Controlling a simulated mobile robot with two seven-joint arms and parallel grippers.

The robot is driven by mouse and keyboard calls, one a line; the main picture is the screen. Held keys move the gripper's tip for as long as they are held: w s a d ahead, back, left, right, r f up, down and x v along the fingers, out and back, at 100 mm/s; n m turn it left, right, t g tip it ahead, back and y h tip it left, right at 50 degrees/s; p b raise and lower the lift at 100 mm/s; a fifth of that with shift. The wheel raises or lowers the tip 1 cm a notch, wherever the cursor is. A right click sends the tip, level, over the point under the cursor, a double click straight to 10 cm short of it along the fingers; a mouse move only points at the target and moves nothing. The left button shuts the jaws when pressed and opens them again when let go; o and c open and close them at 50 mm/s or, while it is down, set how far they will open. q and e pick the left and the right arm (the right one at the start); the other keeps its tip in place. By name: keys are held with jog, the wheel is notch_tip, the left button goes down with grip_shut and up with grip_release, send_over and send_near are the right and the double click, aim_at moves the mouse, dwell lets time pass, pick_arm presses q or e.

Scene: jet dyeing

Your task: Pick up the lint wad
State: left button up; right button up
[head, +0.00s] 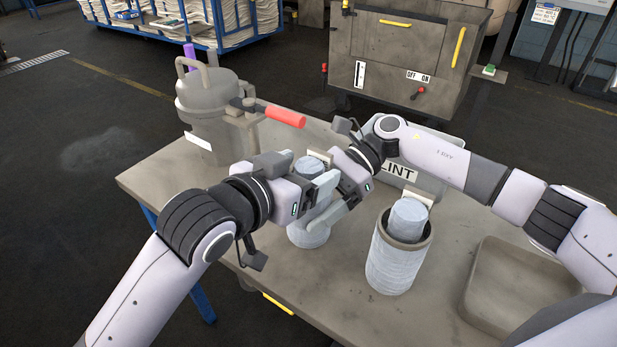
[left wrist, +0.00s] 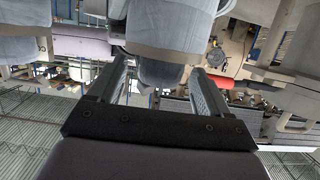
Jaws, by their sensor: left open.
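Two pale blue-grey, lint-like bodies stand on the table. The left body (head: 308,236) has a narrower round top (head: 308,168) and is partly hidden by my grippers. The right one is a sleeve (head: 398,266) with a smaller wad (head: 408,218) rising from its mouth. I cannot tell which part is the task's lint wad. My left gripper (head: 328,196) is open at the left body. In the left wrist view a blue-grey piece (left wrist: 160,72) lies between its spread fingers (left wrist: 165,85); contact is unclear.
A bin marked LINT (head: 420,186) stands behind the right wad, partly covered by my right arm. A grey lidded pot (head: 208,105) and a red handle (head: 285,116) are at the back left. An empty shallow tray (head: 520,285) lies at the right.

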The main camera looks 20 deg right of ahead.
aim_at(303, 170)
pick_arm(q)
jog(key=shift+c, duration=0.3)
jog(key=c, duration=1.1)
notch_tip(303, 170, up, 10)
jog(key=shift+r, duration=0.2)
